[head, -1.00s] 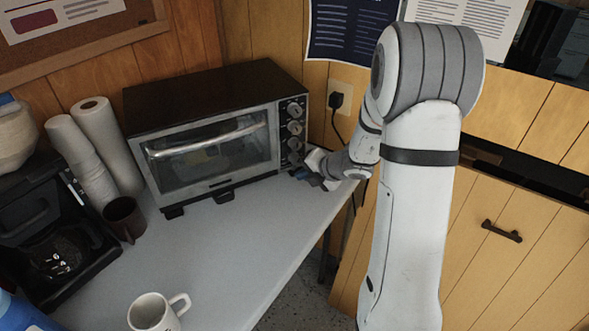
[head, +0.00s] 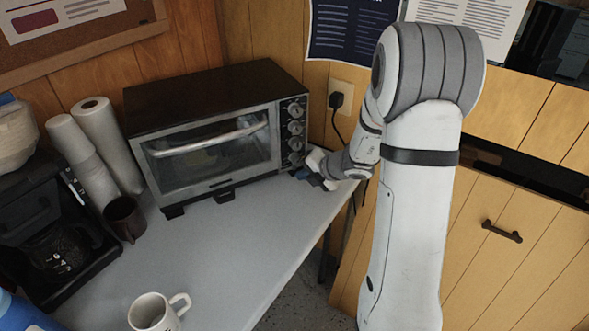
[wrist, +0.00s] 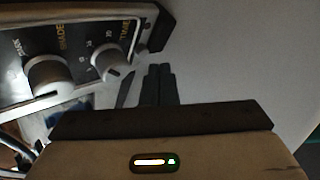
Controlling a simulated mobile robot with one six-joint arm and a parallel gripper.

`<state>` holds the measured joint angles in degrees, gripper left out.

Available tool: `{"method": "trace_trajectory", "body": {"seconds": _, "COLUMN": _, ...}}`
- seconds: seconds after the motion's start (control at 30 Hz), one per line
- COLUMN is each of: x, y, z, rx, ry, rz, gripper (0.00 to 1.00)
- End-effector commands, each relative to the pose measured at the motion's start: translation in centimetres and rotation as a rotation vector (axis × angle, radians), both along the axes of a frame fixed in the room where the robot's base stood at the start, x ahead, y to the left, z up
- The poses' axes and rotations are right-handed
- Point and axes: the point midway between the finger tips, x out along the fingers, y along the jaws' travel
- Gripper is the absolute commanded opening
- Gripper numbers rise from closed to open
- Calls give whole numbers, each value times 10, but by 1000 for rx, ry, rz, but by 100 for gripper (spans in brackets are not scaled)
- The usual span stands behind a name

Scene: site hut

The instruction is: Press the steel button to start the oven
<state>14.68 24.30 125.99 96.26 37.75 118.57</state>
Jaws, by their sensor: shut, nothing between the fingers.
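The toaster oven (head: 215,125) stands on the grey table, its glass door shut. Its control panel (head: 293,130) on the right side bears a column of round knobs. In the wrist view, the SHADE knob (wrist: 47,75) and the TIME knob (wrist: 111,63) show at upper left. A small pale nub (wrist: 143,51) sits past the TIME knob at the panel's end; I cannot tell if it is the steel button. My gripper (head: 301,174) is by the panel's lower right corner. Its dark fingers (wrist: 158,72) are together and empty, right of the panel, apparently clear of it.
Paper rolls (head: 107,140), a dark mug (head: 124,218) and a coffee maker (head: 55,240) stand left of the oven. A white mug (head: 152,312) is at the table's front. The table between is clear. A plug (head: 336,100) and cord are on the wall behind my arm.

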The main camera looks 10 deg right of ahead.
Motion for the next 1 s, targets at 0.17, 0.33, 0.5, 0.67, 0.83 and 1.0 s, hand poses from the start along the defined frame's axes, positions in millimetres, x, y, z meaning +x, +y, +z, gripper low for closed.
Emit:
{"method": "trace_trajectory", "body": {"seconds": 0.17, "x": 2, "y": 0, "z": 1, "rx": 0, "ry": 0, "rz": 0, "gripper": 0}}
{"method": "trace_trajectory", "body": {"seconds": 0.33, "x": 7, "y": 2, "z": 1, "rx": 0, "ry": 1, "rz": 1, "gripper": 0}}
{"method": "trace_trajectory", "body": {"seconds": 0.5, "x": 8, "y": 2, "z": 0, "rx": 0, "ry": 0, "rz": 0, "gripper": 0}}
{"method": "trace_trajectory", "body": {"seconds": 0.67, "x": 8, "y": 2, "z": 0, "rx": 0, "ry": -1, "rz": -1, "gripper": 0}}
{"method": "trace_trajectory", "body": {"seconds": 0.83, "x": 9, "y": 2, "z": 0, "rx": 0, "ry": 0, "rz": -1, "gripper": 0}}
{"method": "trace_trajectory", "body": {"seconds": 1.0, "x": 11, "y": 2, "z": 1, "rx": 0, "ry": 0, "rz": -1, "gripper": 0}}
